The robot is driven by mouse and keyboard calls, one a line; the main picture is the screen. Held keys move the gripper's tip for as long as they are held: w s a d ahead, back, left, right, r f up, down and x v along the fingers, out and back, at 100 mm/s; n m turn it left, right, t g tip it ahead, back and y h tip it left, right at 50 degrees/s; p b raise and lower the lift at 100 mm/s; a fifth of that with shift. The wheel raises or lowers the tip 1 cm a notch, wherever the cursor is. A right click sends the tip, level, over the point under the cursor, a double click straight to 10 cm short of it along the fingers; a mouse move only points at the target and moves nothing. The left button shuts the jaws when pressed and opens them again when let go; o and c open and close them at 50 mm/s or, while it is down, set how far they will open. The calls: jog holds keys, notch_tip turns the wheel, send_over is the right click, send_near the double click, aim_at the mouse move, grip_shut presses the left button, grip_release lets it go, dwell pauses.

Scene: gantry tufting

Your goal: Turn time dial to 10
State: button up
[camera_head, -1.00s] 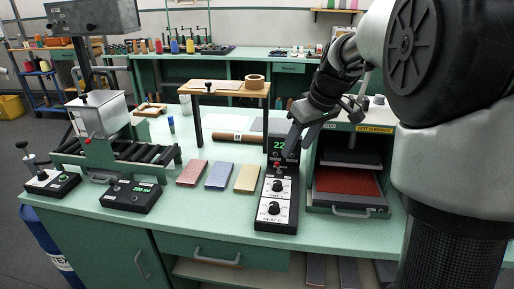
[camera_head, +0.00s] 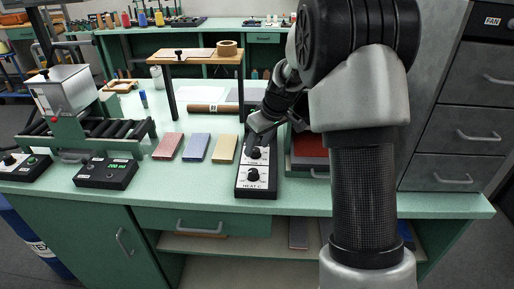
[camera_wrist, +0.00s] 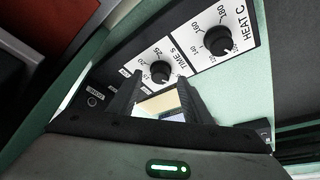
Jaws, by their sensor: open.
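The black time dial (camera_wrist: 161,72) is on a white "TIME S" plate of the control box (camera_head: 242,187). In the head view the time dial (camera_head: 256,153) is the upper of two knobs, just below my gripper (camera_head: 257,133). In the wrist view my gripper (camera_wrist: 158,92) is open, its two dark fingers on either side in front of the time dial, with nothing between them. I cannot tell whether they touch it. A "25" mark shows near the knob; its pointer setting is too small to read. My arm hides the box's display.
The heat dial (camera_wrist: 218,40), marked "HEAT C", is close beside the time dial. Red, blue and yellow slabs (camera_head: 224,148) lie left of the box. The heat press (camera_head: 308,150) stands close on the right, partly behind my arm. A small wooden stand (camera_head: 190,56) is behind.

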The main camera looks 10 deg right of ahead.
jog(key=shift+w+a+f, duration=0.1)
jog(key=shift+w+f, duration=0.1)
jog(key=shift+f, duration=0.35)
jog(key=c, duration=1)
jog(key=shift+c, duration=0.2)
